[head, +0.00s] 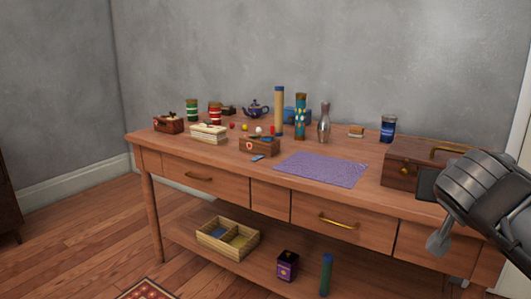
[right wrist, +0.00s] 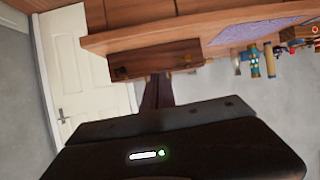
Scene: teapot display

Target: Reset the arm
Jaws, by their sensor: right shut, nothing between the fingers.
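My right arm comes in from the right edge of the head view. Its gripper (head: 437,242) hangs in front of the table's right end, below the tabletop edge in the picture. It is shut and touches no object that I can see. My left arm and left gripper are not in view.
The wooden table (head: 225,183) holds a wooden chest (head: 402,175) behind my right arm, a purple mat (head: 320,170), a dark teapot (head: 255,109) and several boxes and jars. A basket (head: 228,238) stands on the lower shelf. A white door (right wrist: 80,70) shows in the wrist view.

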